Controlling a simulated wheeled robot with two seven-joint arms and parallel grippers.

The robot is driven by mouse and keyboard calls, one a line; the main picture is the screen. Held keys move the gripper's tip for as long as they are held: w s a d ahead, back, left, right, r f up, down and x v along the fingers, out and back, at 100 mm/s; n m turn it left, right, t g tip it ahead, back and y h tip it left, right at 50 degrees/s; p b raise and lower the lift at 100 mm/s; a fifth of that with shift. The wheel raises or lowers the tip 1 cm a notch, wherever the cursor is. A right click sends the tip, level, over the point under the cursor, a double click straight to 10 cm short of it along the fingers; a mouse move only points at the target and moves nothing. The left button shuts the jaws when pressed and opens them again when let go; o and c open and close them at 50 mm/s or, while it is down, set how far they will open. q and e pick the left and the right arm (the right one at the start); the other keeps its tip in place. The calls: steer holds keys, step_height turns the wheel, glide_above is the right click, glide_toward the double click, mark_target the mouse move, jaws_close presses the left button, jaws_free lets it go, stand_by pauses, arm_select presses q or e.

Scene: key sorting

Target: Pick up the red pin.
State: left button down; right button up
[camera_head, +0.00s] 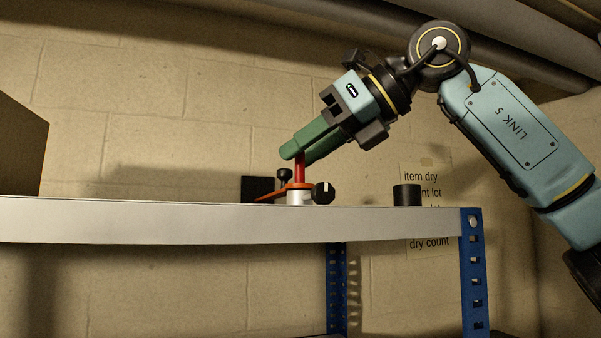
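The red pin (300,172) stands upright in a small white base (299,197) on the shelf. An orange-red flat piece (275,194) lies around its foot and reaches to the left. My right gripper (301,154) comes down from the upper right at a slant, with its green fingertips at the top of the pin. One finger is to the left of the pin and one to the right, close together. I cannot tell whether they grip it. My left gripper is not in view.
A black knob (323,193) is beside the white base, with a dark block (257,189) behind. A black cylinder (407,195) stands near the right end of the white shelf (180,222). A brown box (20,150) is at far left. The shelf between is clear.

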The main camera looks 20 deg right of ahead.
steer(key=x, duration=0.3)
steer(key=shift+w+d+p, duration=0.1)
steer(key=shift+d+p, duration=0.1)
steer(key=shift+p, duration=0.1)
steer(key=shift+w+a+f, duration=0.2)
steer(key=shift+a+f, duration=0.05)
steer(key=shift+a, duration=0.05)
steer(key=shift+s, duration=0.1)
steer(key=c, duration=0.8)
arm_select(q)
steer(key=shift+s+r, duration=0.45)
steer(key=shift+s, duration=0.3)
arm_select(e)
jaws_close()
steer(key=shift+r, duration=0.1)
